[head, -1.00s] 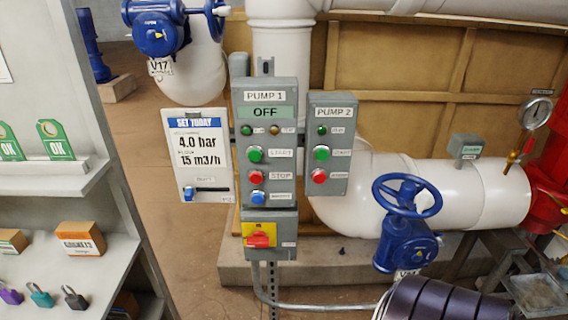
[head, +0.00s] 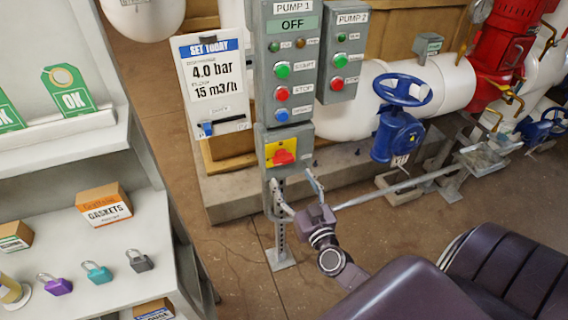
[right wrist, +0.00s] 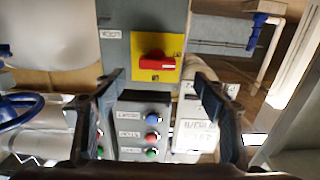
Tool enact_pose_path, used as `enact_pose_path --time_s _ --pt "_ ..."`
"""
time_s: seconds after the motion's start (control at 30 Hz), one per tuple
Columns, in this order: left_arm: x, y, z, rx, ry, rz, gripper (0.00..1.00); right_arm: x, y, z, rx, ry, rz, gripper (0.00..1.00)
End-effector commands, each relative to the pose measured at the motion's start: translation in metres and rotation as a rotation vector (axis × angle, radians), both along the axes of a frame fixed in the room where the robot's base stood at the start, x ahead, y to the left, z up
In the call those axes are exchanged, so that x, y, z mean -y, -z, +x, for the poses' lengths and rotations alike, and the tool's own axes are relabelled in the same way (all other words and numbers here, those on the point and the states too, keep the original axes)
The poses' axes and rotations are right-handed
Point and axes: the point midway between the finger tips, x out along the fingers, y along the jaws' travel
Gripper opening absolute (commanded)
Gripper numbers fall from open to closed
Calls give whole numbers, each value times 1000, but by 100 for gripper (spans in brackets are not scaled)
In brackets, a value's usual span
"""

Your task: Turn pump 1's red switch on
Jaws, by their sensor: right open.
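Pump 1's red switch (head: 283,157) is a red handle on a yellow plate (head: 270,150), on a grey box below the pump 1 panel (head: 262,85). Its handle lies roughly sideways, and the display (head: 293,24) reads OFF. My right gripper (head: 296,188) is open and empty, just below and in front of the switch box, apart from the handle. In the right wrist view, upside down, the red switch (right wrist: 157,63) shows ahead between the two spread fingers (right wrist: 157,88). My left gripper is out of view.
The pump 2 panel (head: 344,60) is right of pump 1's. A notice board (head: 213,85) hangs to the left. Shelves with a gaskets box (head: 104,206) and padlocks stand at the left. A blue valve wheel (head: 402,90) and pipes are at the right.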

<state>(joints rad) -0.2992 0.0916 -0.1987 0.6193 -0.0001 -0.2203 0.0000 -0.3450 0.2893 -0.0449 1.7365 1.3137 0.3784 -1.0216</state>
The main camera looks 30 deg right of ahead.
Motion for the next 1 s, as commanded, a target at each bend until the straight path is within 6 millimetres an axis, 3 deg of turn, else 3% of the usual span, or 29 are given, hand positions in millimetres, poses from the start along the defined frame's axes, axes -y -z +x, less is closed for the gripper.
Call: enact_pose_path --time_s 0.33,0.5,0.87,1.0 --pt "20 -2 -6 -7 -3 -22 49 12 -4 50 7 1 -2 65" --pt "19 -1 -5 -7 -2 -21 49 16 -2 67 5 0 1 65" --pt "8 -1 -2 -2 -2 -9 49 18 -2 74 4 0 0 65" --pt "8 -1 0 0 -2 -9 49 18 -2 74 4 0 1 52"
